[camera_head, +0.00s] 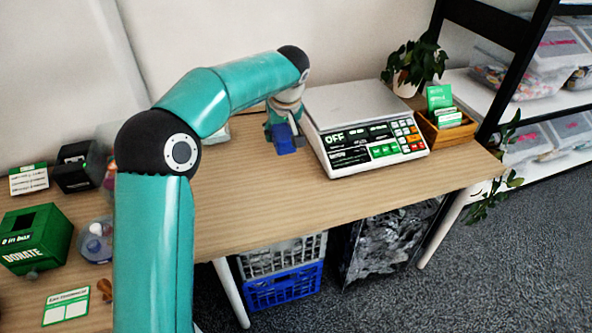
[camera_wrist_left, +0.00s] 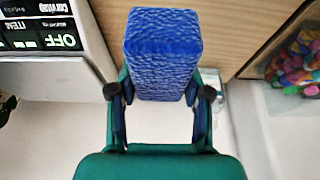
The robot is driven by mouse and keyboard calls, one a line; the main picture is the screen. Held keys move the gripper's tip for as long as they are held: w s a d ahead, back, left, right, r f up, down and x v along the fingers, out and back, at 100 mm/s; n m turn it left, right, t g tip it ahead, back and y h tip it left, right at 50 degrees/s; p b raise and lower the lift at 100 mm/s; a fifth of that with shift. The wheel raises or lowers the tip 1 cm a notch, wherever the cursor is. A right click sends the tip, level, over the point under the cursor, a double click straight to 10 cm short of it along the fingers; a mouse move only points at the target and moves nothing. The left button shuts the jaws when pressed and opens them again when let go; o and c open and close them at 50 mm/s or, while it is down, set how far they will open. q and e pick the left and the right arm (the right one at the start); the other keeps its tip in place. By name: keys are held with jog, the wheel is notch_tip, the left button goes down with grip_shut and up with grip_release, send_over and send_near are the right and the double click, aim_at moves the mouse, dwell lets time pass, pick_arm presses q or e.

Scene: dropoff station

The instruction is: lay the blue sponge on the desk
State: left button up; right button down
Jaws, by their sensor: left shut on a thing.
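The blue sponge (camera_head: 285,141) shows low at the end of my left arm, just left of the scale, in the head view. In the left wrist view the sponge (camera_wrist_left: 162,50) is a textured blue block between the fingers. My left gripper (camera_wrist_left: 160,92) is shut on it. In the head view my left gripper (camera_head: 282,122) is small and partly covered by the arm. The wooden desk (camera_head: 245,195) lies under the sponge. I cannot tell whether the sponge touches the desk. My right gripper is out of view.
A scale (camera_head: 365,145) stands right of the sponge, with a wooden card box (camera_head: 445,131) and a potted plant (camera_head: 405,85) beyond. A green donation box (camera_head: 37,238) is at the left. The desk in front of the sponge is clear.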

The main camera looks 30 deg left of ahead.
aim_at(282, 183)
pick_arm(q)
notch_tip(282, 183, down, 17)
jog(key=shift+r+b, duration=0.2)
jog(key=shift+b, duration=0.25)
jog(key=shift+f, duration=0.1)
jog(key=o, duration=1)
jog(key=shift+r, duration=0.2)
jog(key=v, duration=1.1)
jog(key=shift+s+d+r, duration=0.15)
jog(key=shift+r, duration=0.2)
